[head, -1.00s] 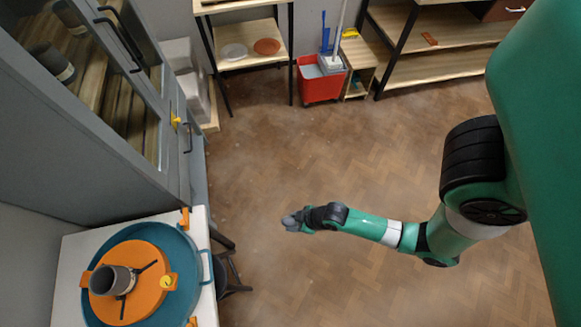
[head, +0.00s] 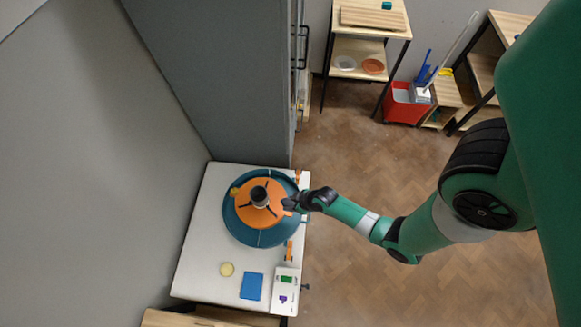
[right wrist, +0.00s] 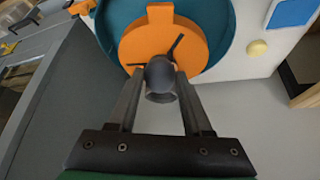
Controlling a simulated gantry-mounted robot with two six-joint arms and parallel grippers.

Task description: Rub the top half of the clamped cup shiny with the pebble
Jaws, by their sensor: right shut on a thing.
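The dark grey cup (head: 259,195) stands upright at the middle of the orange disc (head: 274,219), with black clamp arms around its foot. The disc sits inside a teal round basin (head: 238,233) on the white table. My right gripper (head: 289,203) is just right of the cup, over the disc's edge. In the right wrist view it is shut on a dark, smooth, rounded pebble (right wrist: 159,73). A grey curved surface behind the pebble seems to be the cup (right wrist: 161,97). I cannot tell whether they touch. My left gripper is out of view.
On the white table (head: 200,255) lie a round yellow sponge (head: 227,269), a blue pad (head: 252,286) and a white box (head: 286,288) with green and purple parts. A tall grey cabinet (head: 225,75) stands behind. Open floor lies to the right.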

